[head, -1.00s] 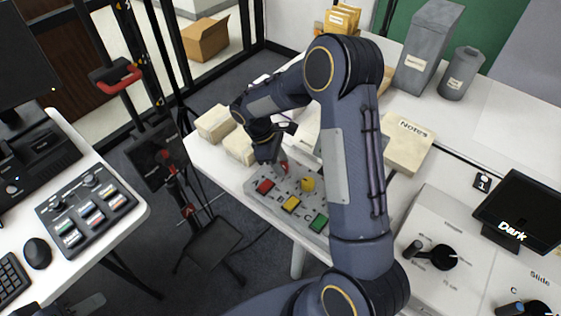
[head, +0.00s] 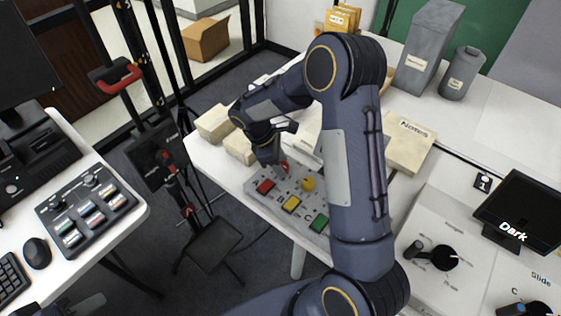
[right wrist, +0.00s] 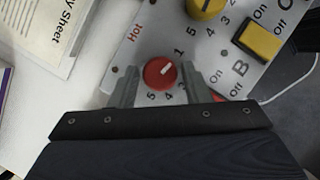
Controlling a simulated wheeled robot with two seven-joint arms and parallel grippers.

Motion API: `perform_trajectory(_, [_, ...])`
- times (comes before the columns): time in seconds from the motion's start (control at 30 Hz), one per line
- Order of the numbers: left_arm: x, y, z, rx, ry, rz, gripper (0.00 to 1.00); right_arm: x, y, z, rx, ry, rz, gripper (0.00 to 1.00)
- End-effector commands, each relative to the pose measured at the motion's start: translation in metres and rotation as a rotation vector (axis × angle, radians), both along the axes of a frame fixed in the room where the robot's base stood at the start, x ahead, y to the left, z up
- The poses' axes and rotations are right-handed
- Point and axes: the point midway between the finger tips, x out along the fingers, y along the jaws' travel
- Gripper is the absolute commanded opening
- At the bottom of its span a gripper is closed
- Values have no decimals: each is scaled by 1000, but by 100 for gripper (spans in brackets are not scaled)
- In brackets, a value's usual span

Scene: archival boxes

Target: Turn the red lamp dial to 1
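The red lamp dial (right wrist: 160,73) is a round knob with a white mark, on a grey control panel (right wrist: 120,60) with printed numbers. Its mark points up and right in the right wrist view, toward the printed 1. My right gripper (right wrist: 160,80) is open, with one finger on each side of the dial and small gaps showing. In the head view my right gripper (head: 274,164) is low over the panel and partly hides the red dial (head: 284,167). A grey part at the lower left edge seems to be my left gripper (head: 84,304), mostly cut off.
A yellow dial (right wrist: 205,8) and a yellow switch (right wrist: 258,40) are close to the red dial. A sheet (right wrist: 50,30) lies beside the panel.

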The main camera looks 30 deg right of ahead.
Motion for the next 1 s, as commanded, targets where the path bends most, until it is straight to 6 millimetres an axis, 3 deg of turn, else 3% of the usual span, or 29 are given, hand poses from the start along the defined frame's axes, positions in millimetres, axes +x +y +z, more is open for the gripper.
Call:
perform_trajectory(0.1, [0, 0, 0, 0, 0, 0, 36, 0, 0, 0, 0, 0, -1, 55])
perform_trajectory(0.43, [0, 0, 0, 0, 0, 0, 36, 2, 2, 6, 0, -2, -2, 55])
perform_trajectory(0.8, [0, 0, -2, 0, 0, 0, 36, 14, 21, 60, -1, -3, -1, 55])
perform_trajectory(1.0, [0, 0, -2, 0, 0, 0, 36, 16, 26, 72, 1, -1, -1, 55])
